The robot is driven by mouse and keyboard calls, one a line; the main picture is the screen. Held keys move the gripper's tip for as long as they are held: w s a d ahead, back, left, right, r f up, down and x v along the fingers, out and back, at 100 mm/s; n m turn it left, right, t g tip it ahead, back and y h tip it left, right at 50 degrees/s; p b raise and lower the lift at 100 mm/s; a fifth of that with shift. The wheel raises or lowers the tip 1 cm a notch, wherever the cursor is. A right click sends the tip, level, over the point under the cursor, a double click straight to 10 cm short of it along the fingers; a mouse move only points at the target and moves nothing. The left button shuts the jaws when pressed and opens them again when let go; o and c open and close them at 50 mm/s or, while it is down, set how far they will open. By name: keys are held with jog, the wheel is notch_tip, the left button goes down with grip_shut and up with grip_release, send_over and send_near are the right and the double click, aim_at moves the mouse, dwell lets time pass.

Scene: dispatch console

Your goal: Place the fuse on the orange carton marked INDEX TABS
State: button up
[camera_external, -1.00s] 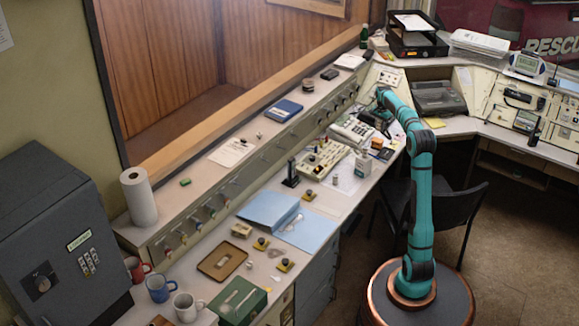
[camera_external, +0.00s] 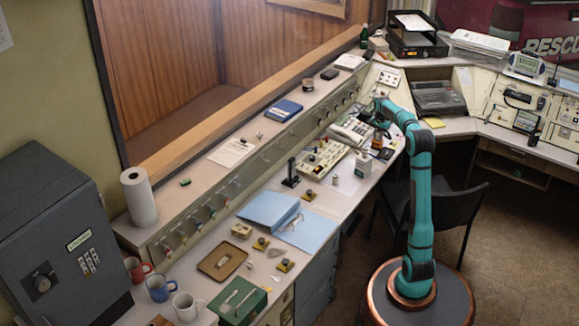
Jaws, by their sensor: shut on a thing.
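My gripper (camera_external: 379,123) is at the far end of the long desk, low over the desktop beside the telephone (camera_external: 350,129). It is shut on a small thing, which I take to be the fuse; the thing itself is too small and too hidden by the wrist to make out. Small boxes (camera_external: 385,154) stand on the desk just in front of the gripper.
A blue folder (camera_external: 268,209), a brown tray (camera_external: 222,262) and mugs (camera_external: 160,288) are at the near end. A black chair (camera_external: 452,215) stands behind the arm.

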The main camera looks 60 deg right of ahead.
jog(key=o, duration=1)
notch_tip(320, 180, up, 12)
jog(key=shift+r, duration=0.1)
